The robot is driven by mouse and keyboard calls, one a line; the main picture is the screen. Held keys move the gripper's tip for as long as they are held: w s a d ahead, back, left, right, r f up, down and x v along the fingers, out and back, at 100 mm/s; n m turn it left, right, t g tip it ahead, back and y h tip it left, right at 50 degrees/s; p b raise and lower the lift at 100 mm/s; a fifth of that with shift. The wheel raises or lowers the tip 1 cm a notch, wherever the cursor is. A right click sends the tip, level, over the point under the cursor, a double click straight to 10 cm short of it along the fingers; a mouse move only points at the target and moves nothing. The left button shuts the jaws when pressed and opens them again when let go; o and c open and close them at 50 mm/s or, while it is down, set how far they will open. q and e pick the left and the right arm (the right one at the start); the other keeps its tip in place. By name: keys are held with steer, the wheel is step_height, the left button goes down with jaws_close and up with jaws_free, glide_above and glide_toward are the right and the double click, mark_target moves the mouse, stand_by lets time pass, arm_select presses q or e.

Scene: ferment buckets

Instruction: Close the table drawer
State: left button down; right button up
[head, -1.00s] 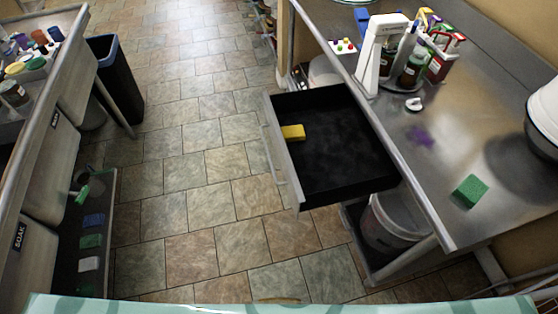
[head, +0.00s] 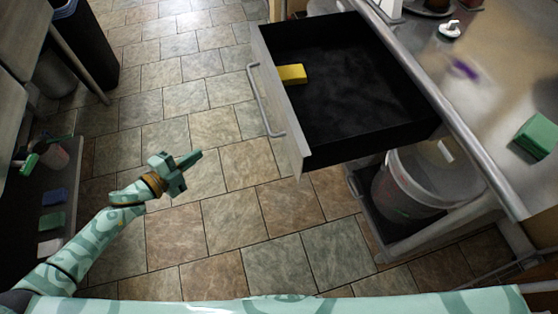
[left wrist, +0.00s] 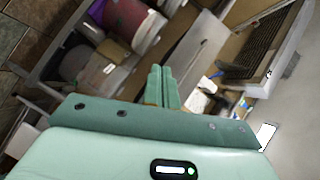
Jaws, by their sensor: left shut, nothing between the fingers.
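The table drawer (head: 350,85) stands pulled out from the metal table on the right of the head view. Its grey front panel (head: 290,125) carries a bar handle (head: 258,98) and faces left. A yellow block (head: 291,74) lies inside against the front panel. My left gripper (head: 194,159) is shut and empty, over the floor to the left of the drawer front and apart from it. Its closed fingers also show in the left wrist view (left wrist: 161,84). My right gripper is not in view.
The table top (head: 500,160) holds a green sponge (head: 536,136) and a purple mark. A bucket (head: 425,185) stands under the table. A dark bin (head: 86,45) and a low shelf with sponges stand at left. Tiled floor lies clear between.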

arm_select(q)
steer(key=s+d+r+m+g+h, duration=0.3)
steer(key=d+m+h, duration=0.1)
steer(key=d+m, duration=0.1)
steer(key=m+g+h, duration=0.3)
steer(key=m+g, duration=0.1)
steer(key=m, duration=0.2)
glide_toward(293, 152)
steer(key=x, duration=0.6)
steer(key=shift+w+d+f+b, duration=0.15)
steer(key=shift+w+d+b, duration=0.05)
steer(key=shift+d+b, duration=0.2)
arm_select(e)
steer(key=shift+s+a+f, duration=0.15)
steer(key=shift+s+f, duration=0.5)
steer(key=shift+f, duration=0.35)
arm_select(q)
steer(key=shift+d, duration=0.1)
